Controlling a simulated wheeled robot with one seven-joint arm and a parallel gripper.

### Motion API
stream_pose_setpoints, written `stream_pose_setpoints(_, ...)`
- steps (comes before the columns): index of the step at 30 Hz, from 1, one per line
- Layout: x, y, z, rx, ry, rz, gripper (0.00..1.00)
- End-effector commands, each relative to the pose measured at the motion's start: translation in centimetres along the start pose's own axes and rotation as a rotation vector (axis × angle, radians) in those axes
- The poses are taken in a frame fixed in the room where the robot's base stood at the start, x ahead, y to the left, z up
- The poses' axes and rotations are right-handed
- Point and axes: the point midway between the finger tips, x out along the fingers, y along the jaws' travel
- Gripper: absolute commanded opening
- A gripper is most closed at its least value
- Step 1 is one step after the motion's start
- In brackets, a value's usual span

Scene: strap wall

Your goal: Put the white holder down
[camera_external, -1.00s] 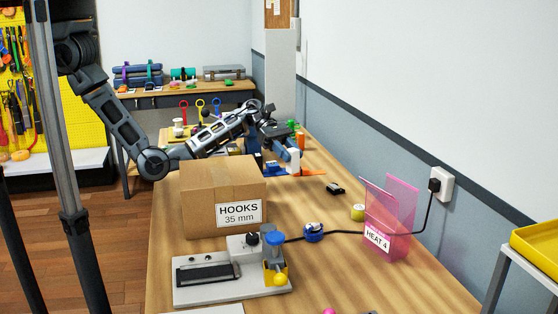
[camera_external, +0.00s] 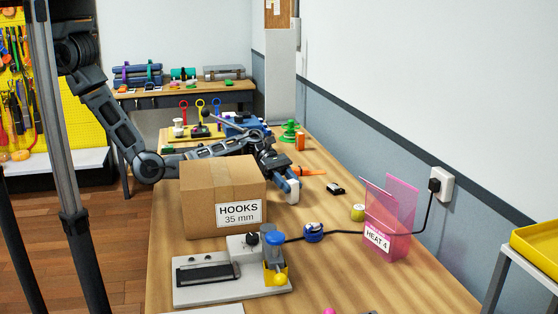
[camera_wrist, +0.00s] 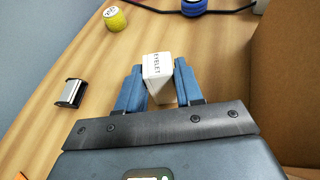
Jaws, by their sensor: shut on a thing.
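The white holder (camera_wrist: 157,73), a small white block with an "EYELET" label, is between the two blue fingers of my gripper (camera_wrist: 159,85) in the wrist view. My gripper is shut on it. In the external view, my gripper (camera_external: 285,187) is just right of the cardboard box, and the white holder (camera_external: 293,188) shows at its fingertips, low over the wooden table (camera_external: 330,260). I cannot tell whether the holder's underside touches the table.
The "HOOKS 35 mm" cardboard box (camera_external: 222,195) stands close left of my gripper. A black and silver part (camera_external: 335,188), a yellow roll (camera_external: 357,212), a blue roll (camera_external: 313,232) and a pink "HEAT 4" holder (camera_external: 388,225) lie to the right. Bare table lies between them.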

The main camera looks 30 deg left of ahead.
Motion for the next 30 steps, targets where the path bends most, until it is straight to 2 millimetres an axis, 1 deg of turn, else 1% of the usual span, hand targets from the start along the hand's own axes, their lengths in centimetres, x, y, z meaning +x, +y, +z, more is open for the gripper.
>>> stream_pose_setpoints(5, 0.1, 0.0, -0.2, -0.001, 0.0, 0.0, 0.02)
stream_pose_setpoints(6, 0.1, 0.0, -0.2, -0.001, 0.0, 0.0, 0.4)
stream_pose_setpoints(13, 0.1, 0.0, -0.2, 0.0, 0.0, 0.0, 0.61)
stream_pose_setpoints(22, -0.1, 0.0, 0.1, 0.001, 0.0, 0.0, 0.61)
stream_pose_setpoints(26, -1.8, 0.1, -0.1, 0.001, 0.0, 0.004, 0.61)
stream_pose_setpoints(30, -4.1, 0.1, -0.1, 0.0, 0.001, 0.004, 0.61)
